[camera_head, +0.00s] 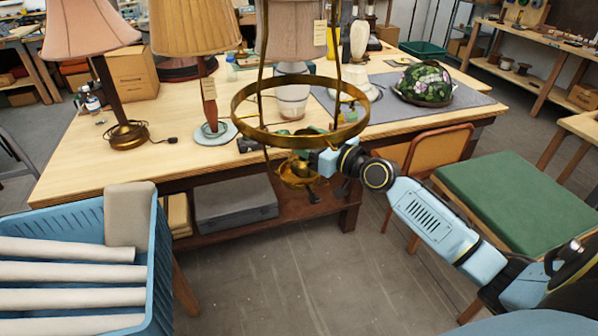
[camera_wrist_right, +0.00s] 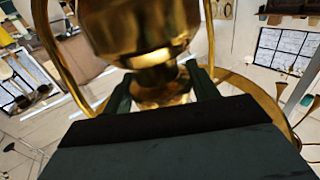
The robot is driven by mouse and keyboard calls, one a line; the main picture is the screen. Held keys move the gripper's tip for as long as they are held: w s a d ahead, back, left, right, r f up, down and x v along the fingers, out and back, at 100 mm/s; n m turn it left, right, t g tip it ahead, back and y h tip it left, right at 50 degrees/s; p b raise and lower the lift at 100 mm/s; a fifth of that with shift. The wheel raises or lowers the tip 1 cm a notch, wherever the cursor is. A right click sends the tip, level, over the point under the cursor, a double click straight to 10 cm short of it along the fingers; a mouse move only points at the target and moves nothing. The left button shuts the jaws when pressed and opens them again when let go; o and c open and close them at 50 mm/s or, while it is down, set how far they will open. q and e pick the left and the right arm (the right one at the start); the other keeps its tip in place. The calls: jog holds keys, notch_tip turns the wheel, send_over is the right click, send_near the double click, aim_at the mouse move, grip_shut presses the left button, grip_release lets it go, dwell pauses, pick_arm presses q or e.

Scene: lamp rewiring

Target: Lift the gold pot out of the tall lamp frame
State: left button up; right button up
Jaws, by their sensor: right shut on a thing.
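The tall lamp frame is a brass ring (camera_head: 247,123) with thin rods rising from it, in the middle of the head view. The gold pot (camera_head: 297,174) shows just below the ring, near the table's front edge. In the right wrist view the pot (camera_wrist_right: 140,25) is large and close, with frame rods (camera_wrist_right: 47,40) on both sides and the ring (camera_wrist_right: 262,98) behind. My right gripper (camera_wrist_right: 160,92) is shut on the narrow neck of the pot. In the head view the gripper (camera_head: 322,163) is partly hidden by the ring and pot. My left gripper is not in view.
Lamps with pink (camera_head: 88,28) and tan (camera_head: 193,27) shades stand on the wooden table (camera_head: 90,160). A floral stained-glass shade (camera_head: 426,83) lies on a grey mat (camera_head: 470,104). A blue crate (camera_head: 160,262) of rolls is front left. A green-topped table (camera_head: 510,200) is at right.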

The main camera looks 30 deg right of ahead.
jog(key=b+v, duration=0.6)
jog(key=v, duration=1)
